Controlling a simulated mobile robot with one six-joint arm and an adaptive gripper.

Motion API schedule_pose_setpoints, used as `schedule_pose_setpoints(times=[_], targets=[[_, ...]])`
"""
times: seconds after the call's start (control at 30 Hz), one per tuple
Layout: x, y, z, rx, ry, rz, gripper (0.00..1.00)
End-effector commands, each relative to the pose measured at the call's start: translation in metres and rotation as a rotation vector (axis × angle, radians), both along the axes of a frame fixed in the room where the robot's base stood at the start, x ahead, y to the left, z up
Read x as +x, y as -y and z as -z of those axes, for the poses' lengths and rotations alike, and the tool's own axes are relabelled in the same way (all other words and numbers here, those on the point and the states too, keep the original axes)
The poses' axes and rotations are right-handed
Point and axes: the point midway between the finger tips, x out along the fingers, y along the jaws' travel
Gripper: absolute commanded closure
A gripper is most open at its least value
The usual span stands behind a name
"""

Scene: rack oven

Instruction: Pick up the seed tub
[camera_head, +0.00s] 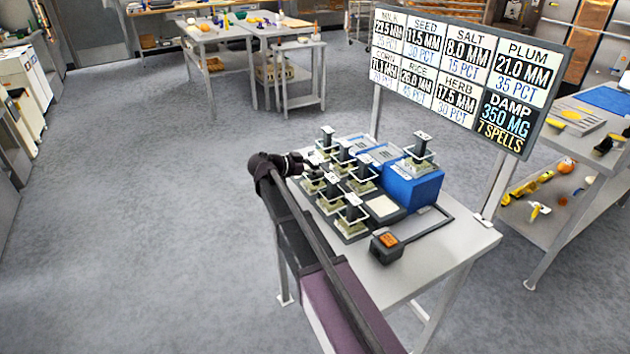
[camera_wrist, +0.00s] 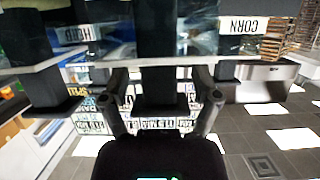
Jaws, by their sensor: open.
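Several small tubs with dark posts and square tops stand in a dark rack (camera_head: 350,232) on the grey table in the head view. Their tags are too small to read there, so I cannot tell which is the seed tub. My gripper (camera_head: 312,163) is at the rack's left side, close to the tubs. In the wrist view my gripper (camera_wrist: 162,88) is open, with a dark post between or just beyond its fingers; contact cannot be told. That view shows a HERB tag (camera_wrist: 75,33) on the left and a CORN tag (camera_wrist: 243,25) on the right.
A blue box (camera_head: 413,190) with a tub (camera_head: 420,150) on top stands right of the rack. A pale square plate (camera_head: 382,205) and a small orange-screen device (camera_head: 387,241) are in front. A sign board (camera_head: 465,75) rises behind. The table's front right is clear.

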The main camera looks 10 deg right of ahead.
Motion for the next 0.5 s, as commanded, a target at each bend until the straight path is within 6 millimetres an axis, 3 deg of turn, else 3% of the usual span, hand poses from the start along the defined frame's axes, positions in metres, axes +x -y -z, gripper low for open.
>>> schedule_pose_setpoints(times=[0.2, 0.47, 0.5], targets=[[-0.0001, -0.0002, 0.0, 0.0, 0.0, 0.0, 0.2], [0.0, -0.0002, 0.0, 0.0, 0.0, 0.0, 0.97], [0.0, -0.0002, 0.0, 0.0, 0.0, 0.0, 1.0]])
